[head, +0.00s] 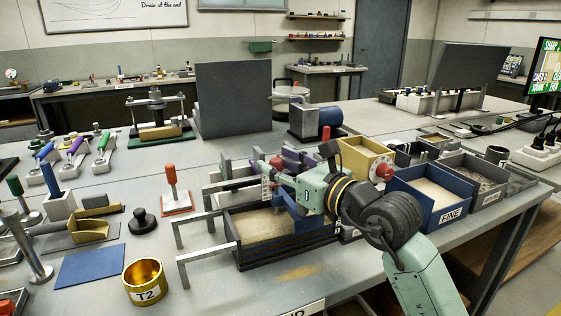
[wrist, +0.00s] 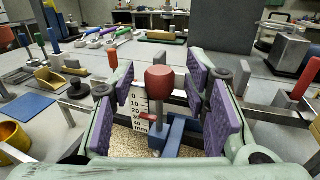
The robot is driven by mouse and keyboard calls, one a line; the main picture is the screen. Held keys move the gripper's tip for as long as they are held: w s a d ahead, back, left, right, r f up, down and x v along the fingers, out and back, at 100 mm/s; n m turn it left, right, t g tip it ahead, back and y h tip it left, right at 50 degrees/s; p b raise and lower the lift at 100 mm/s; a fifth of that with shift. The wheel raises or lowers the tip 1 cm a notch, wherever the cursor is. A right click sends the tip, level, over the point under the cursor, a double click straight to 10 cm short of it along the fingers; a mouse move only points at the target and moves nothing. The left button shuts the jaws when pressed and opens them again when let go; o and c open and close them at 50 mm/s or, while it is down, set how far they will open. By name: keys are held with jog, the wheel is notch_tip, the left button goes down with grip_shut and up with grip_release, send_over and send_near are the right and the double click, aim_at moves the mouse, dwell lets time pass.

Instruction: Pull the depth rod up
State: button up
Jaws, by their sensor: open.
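The depth rod has a red knob (wrist: 159,82) on a grey-blue shaft and stands upright in the wrist view. A small red pointer on it lies in front of a white millimetre scale (wrist: 139,110). It stands over the sand-filled tank, whose dark wall (head: 290,252) shows in the head view. In the head view my gripper (head: 288,168) is above the tank and partly hides the rod.
Metal bars (head: 195,262) stick out left of the tank. A blue FINE bin (head: 412,212) stands to the right. A brass T2 cup (head: 146,284), a blue plate (head: 90,267) and a red-handled tool (head: 171,176) stand to the left. A grey panel (head: 232,98) rises behind.

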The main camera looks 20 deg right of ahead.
grip_shut()
dwell(0.5)
dwell(0.3)
